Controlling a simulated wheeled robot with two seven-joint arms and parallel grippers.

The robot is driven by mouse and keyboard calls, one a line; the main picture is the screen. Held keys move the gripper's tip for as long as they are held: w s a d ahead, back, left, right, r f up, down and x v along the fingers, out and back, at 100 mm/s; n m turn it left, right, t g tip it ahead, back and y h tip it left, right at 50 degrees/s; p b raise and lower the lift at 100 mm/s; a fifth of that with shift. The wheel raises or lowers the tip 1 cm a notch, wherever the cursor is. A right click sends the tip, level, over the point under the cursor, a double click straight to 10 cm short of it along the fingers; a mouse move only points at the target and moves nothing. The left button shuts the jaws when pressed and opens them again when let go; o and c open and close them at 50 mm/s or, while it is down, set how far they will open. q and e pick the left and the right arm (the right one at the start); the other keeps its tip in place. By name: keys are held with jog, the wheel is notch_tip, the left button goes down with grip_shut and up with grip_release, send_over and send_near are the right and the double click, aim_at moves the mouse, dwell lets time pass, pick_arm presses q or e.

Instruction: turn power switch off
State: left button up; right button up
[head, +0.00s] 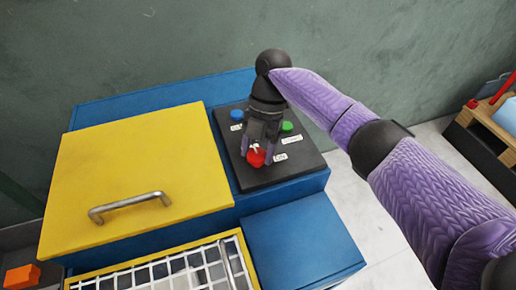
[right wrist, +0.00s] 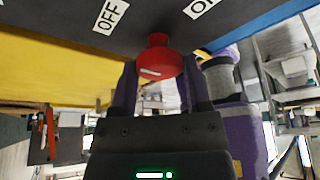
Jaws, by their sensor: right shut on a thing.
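The power switch is a red knob (head: 257,157) on the black control panel (head: 300,165) of the blue machine. My right gripper (head: 259,150) reaches down over the panel and is shut on the red knob. In the right wrist view the red knob (right wrist: 158,62) sits between the two fingers, with an OFF label (right wrist: 110,16) to its left and a partly cut label beginning with O (right wrist: 200,8) to its right. Which way the knob points is hard to tell. My left gripper is not in view.
A blue button (head: 237,115) and a green button (head: 287,127) sit on the same panel near my right gripper. A yellow lid (head: 140,165) with a metal handle lies left of the panel. A white grid (head: 170,275) is at the front.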

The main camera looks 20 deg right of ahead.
dwell(0.3)
jog(key=o, duration=1.3)
jog(key=p+v, duration=0.1)
jog(key=v, duration=0.9)
jog(key=shift+s+f, duration=0.1)
